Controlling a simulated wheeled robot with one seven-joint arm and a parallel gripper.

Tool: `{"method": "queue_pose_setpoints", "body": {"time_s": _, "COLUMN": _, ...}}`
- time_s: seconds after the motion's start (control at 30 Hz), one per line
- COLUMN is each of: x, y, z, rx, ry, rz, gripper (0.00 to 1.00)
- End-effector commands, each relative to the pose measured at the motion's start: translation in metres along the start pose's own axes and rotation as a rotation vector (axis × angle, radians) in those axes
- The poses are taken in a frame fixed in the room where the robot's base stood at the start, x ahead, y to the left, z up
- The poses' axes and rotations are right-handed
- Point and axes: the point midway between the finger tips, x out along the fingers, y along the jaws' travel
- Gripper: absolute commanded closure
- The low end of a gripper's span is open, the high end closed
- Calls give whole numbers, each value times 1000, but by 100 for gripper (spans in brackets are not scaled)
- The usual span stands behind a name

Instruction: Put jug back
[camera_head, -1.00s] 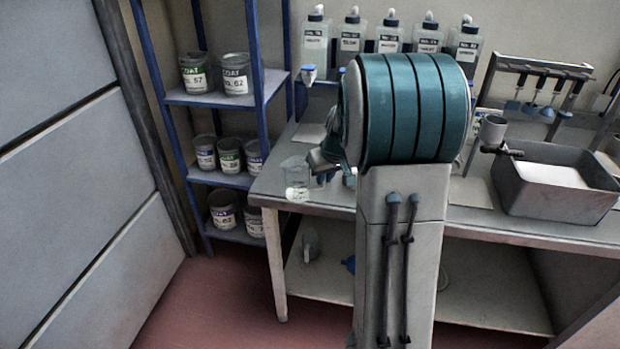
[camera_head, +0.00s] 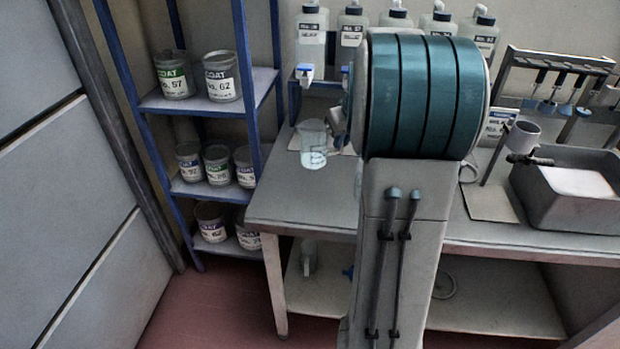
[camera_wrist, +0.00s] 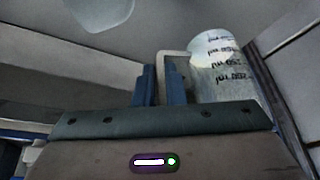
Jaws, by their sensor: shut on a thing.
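A clear measuring jug (camera_head: 314,143) with printed volume marks is over the left part of the workbench (camera_head: 285,205), below the bottles. In the wrist view the jug (camera_wrist: 222,68) is right of my fingers, its pale handle running between them. My gripper (camera_wrist: 162,85) has two blue fingers shut on that handle. In the head view my arm hides most of the gripper. I cannot tell whether the jug touches the bench top.
Bottles with taps (camera_head: 312,38) stand on a raised rack behind. A blue shelf (camera_head: 188,103) with labelled cans is left. A grey basin (camera_head: 575,205) and a stand with a cup (camera_head: 522,138) are right. Another jug-like vessel (camera_head: 309,257) sits on the bench's lower shelf.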

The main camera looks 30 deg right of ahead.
Motion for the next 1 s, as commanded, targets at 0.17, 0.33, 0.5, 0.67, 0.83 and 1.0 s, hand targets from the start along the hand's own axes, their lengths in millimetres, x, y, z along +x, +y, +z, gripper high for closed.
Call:
{"method": "queue_pose_setpoints", "body": {"time_s": 0.17, "x": 31, "y": -3, "z": 13, "rx": -4, "ry": -5, "rz": -4, "gripper": 100}}
{"method": "queue_pose_setpoints", "body": {"time_s": 0.33, "x": 52, "y": -4, "z": 21, "rx": -8, "ry": -2, "rz": -4, "gripper": 100}}
{"method": "queue_pose_setpoints", "body": {"time_s": 0.5, "x": 65, "y": -3, "z": 26, "rx": -5, "ry": -3, "rz": -4, "gripper": 100}}
{"method": "queue_pose_setpoints", "body": {"time_s": 0.67, "x": 86, "y": -2, "z": 36, "rx": -3, "ry": -4, "rz": -4, "gripper": 100}}
{"method": "queue_pose_setpoints", "body": {"time_s": 0.83, "x": 90, "y": -1, "z": 38, "rx": -4, "ry": -1, "rz": -2, "gripper": 100}}
{"method": "queue_pose_setpoints", "body": {"time_s": 1.0, "x": 91, "y": -1, "z": 38, "rx": -3, "ry": -1, "rz": -2, "gripper": 100}}
